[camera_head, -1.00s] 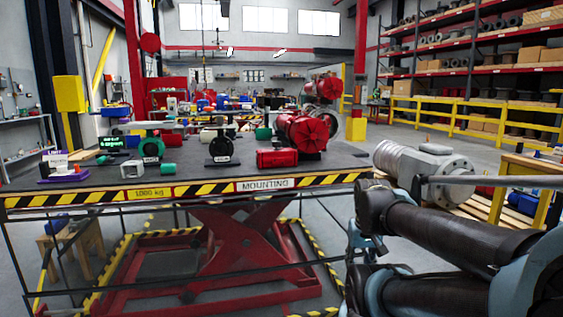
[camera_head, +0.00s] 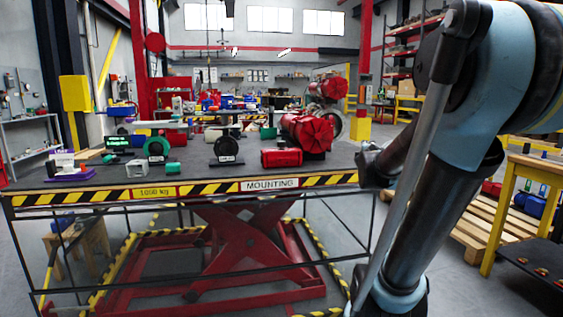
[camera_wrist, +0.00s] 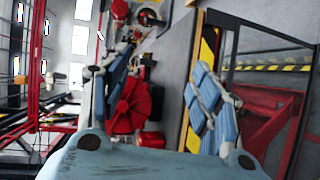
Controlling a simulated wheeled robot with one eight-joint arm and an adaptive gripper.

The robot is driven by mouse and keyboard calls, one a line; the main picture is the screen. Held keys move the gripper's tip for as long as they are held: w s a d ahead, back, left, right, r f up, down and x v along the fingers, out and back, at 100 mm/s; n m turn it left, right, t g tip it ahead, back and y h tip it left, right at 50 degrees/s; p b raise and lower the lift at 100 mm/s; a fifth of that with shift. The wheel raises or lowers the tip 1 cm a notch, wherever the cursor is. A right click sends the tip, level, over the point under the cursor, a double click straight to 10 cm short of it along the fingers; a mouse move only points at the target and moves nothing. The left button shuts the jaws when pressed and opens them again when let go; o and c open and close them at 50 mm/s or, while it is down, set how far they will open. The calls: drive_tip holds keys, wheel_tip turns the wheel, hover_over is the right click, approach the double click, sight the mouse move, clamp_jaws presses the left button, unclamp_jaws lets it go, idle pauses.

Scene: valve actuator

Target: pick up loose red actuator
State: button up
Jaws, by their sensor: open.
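A small red cylinder (camera_head: 281,157) lies on the dark table top near the MOUNTING edge in the head view. A larger red actuator with a ribbed round end (camera_head: 308,135) stands just behind it to the right. I cannot tell for sure which one is the loose actuator. In the wrist view the large red ribbed end (camera_wrist: 130,106) and the small red piece (camera_wrist: 152,139) show between and behind the fingers. My gripper (camera_wrist: 163,85) is open, its blue padded fingers spread apart with nothing held. The fingers are not clearly seen in the head view.
The lift table's striped front edge (camera_head: 200,188) borders the work area. A black ring-shaped valve (camera_head: 226,149) and a green one (camera_head: 156,148) stand left of the red pieces. A yellow stand (camera_head: 503,200) and a wooden pallet (camera_head: 470,229) are at the right.

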drive_tip(key=w+a+r+n+t+y, duration=0.3)
drive_tip(key=w+a+r+n, duration=0.15)
drive_tip(key=n, duration=0.25)
drive_tip(key=n+g+y, duration=0.7)
drive_tip(key=n+y, duration=0.7)
drive_tip(key=n, duration=0.9)
approach(281, 144)
drive_tip(key=shift+w+d+f+x, duration=0.1)
drive_tip(key=shift+w+d+x, duration=0.1)
drive_tip(key=shift+x, duration=1.75)
drive_tip(key=shift+w+d+f+x, duration=0.1)
drive_tip(key=shift+w+d+x, duration=0.1)
drive_tip(key=shift+x, duration=1.7)
drive_tip(key=shift+w+d+f+x, duration=0.1)
drive_tip(key=shift+w+x, duration=0.1)
drive_tip(key=shift+x, duration=1.75)
drive_tip(key=shift+r, duration=0.1)
clamp_jaws()
